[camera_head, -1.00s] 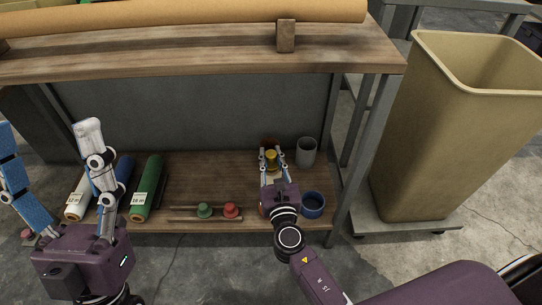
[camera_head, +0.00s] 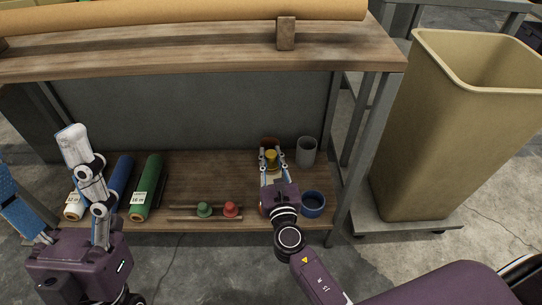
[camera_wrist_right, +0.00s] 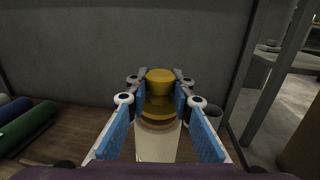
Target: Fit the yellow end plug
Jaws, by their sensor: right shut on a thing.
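The yellow end plug (camera_head: 271,156) is between the fingers of my right gripper (camera_head: 272,165), over the right part of the lower wooden shelf. In the right wrist view the yellow plug (camera_wrist_right: 160,82) is upright, with the blue-padded fingers of the right gripper (camera_wrist_right: 160,98) shut on it from both sides. Just below it is an upright pale roll (camera_wrist_right: 157,147) with a yellow and brown top end. I cannot tell whether the plug is seated in it. My left gripper (camera_head: 48,180) is open and empty at the left, in front of the shelf.
On the shelf lie a white roll (camera_head: 74,208), a blue roll (camera_head: 122,178) and a green roll (camera_head: 147,188). A rack holds a green plug (camera_head: 204,209) and a red plug (camera_head: 231,209). A grey cup (camera_head: 306,152) and a blue cup (camera_head: 313,204) stand close to the right gripper.

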